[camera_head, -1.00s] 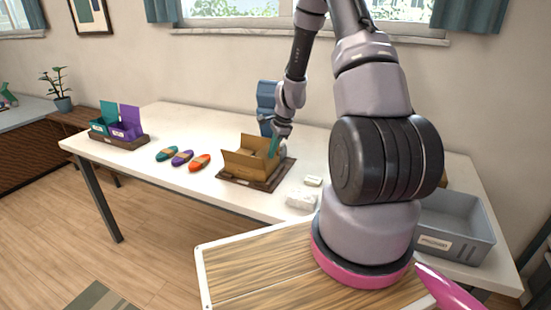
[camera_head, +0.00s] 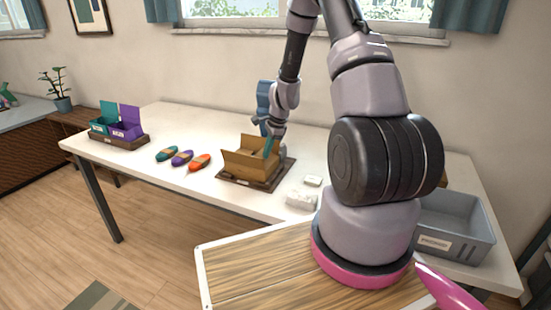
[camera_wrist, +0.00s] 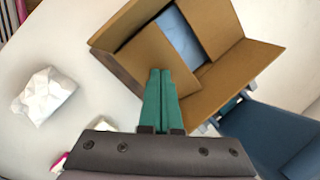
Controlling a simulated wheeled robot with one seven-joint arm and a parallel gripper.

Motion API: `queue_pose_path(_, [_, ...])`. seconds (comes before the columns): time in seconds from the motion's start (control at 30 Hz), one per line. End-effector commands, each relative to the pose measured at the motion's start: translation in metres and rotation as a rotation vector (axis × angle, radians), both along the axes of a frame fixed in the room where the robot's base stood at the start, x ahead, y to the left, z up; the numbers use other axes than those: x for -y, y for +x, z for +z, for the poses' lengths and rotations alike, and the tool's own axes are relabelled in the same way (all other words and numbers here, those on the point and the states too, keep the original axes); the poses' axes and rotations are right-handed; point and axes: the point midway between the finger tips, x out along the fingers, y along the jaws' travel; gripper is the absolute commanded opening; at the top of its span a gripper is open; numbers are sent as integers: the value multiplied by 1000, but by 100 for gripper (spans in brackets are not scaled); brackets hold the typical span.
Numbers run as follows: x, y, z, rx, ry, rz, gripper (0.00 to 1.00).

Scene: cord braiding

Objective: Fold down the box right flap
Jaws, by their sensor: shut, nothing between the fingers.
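The open cardboard box (camera_head: 243,163) stands on the table with flaps raised around it. In the wrist view the box (camera_wrist: 215,30) shows a flap (camera_wrist: 150,55) slanting inward over part of the opening, and another broad flap (camera_wrist: 240,75) spread outward at the right. My gripper (camera_head: 267,152) is at the right side of the box. In the wrist view its teal fingers (camera_wrist: 160,72) are shut together, empty, with the tips at the inward-slanting flap's edge. Whether they touch it I cannot tell. Something pale blue (camera_wrist: 181,38) shows inside the box.
The box sits on a dark base (camera_head: 243,181). White items (camera_head: 302,200) lie at front right, and a grey bin (camera_head: 455,225) is farther right. Three coloured bundles (camera_head: 182,158) lie left of the box.

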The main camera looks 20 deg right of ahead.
Motion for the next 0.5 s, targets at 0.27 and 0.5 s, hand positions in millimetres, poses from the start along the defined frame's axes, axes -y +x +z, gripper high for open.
queue_pose_path(0.27, [-4, 4, -6, -1, 0, 0, 0])
queue_pose_path(0.5, [-8, 9, -13, 0, -1, -1, 0])
